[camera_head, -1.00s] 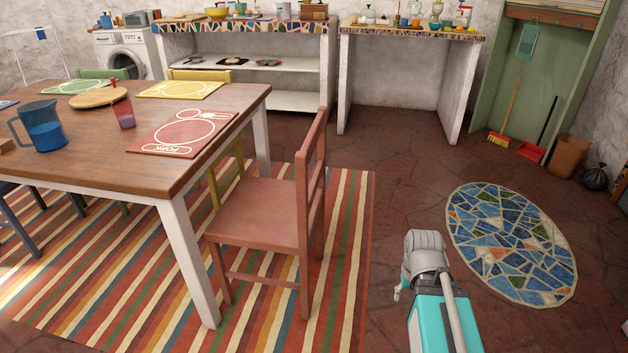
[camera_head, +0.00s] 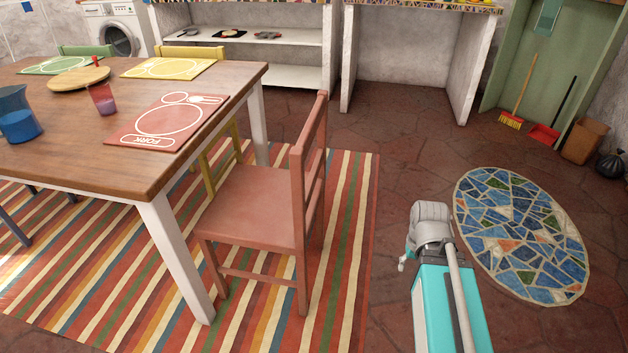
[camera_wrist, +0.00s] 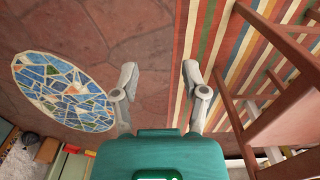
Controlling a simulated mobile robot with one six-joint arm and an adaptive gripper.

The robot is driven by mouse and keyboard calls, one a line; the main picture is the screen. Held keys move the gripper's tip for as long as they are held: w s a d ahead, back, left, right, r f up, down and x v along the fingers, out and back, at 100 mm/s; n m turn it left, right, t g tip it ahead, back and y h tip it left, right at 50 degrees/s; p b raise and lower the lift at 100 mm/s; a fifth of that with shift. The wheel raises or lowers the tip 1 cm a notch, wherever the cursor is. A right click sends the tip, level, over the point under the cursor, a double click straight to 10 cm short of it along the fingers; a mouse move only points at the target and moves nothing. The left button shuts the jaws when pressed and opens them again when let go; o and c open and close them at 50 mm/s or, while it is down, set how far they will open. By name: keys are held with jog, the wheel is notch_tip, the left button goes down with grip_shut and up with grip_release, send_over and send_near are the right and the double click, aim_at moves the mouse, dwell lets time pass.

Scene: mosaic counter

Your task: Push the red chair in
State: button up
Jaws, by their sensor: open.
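The red chair (camera_head: 257,206) stands upright on the striped rug at the right end of the wooden table, its backrest facing right, away from the table. Its seat front is close to the table edge and leg. In the wrist view the chair (camera_wrist: 279,118) fills the right side, seen from above and tilted. My gripper (camera_wrist: 160,78) shows in the wrist view with its two fingers spread apart and nothing between them. It is to the side of the chair, apart from it.
The wooden table (camera_head: 60,113) holds a red placemat (camera_head: 165,121), a tumbler (camera_head: 101,98) and a blue jug (camera_head: 18,117). A striped rug (camera_head: 345,220) lies beneath. A mosaic mat (camera_head: 520,237) lies right of my arm. The tiled floor behind the chair's back is clear.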

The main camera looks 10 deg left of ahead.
jog(key=shift+d, duration=0.3)
jog(key=shift+o, duration=0.6)
jog(key=o, duration=0.4)
jog(key=shift+w+a+f, duration=0.1)
jog(key=shift+w+f, duration=0.1)
jog(key=shift+o, duration=0.4)
jog(key=w+a+f+y+b, duration=0.2)
jog(key=w+a+y+b, duration=0.2)
jog(key=w+a, duration=0.2)
jog(key=shift+w+a+f, duration=0.15)
jog(key=shift+a+f, duration=0.1)
jog(key=shift+f, duration=0.15)
jog(key=w+a+r+y+b, duration=0.3)
jog(key=w+a+y+b, duration=0.1)
jog(key=w+y, duration=0.3)
jog(key=w+a+r+t+y+b, duration=0.1)
jog(key=w+a+r+y+b, duration=0.2)
jog(key=w+y+b, duration=0.4)
jog(key=w+a, duration=0.1)
jog(key=w, duration=0.4)
jog(key=shift+a+r+m, duration=0.2)
jog(key=shift+m, duration=0.1)
jog(key=shift+w+a, duration=0.1)
jog(key=shift+a, duration=0.05)
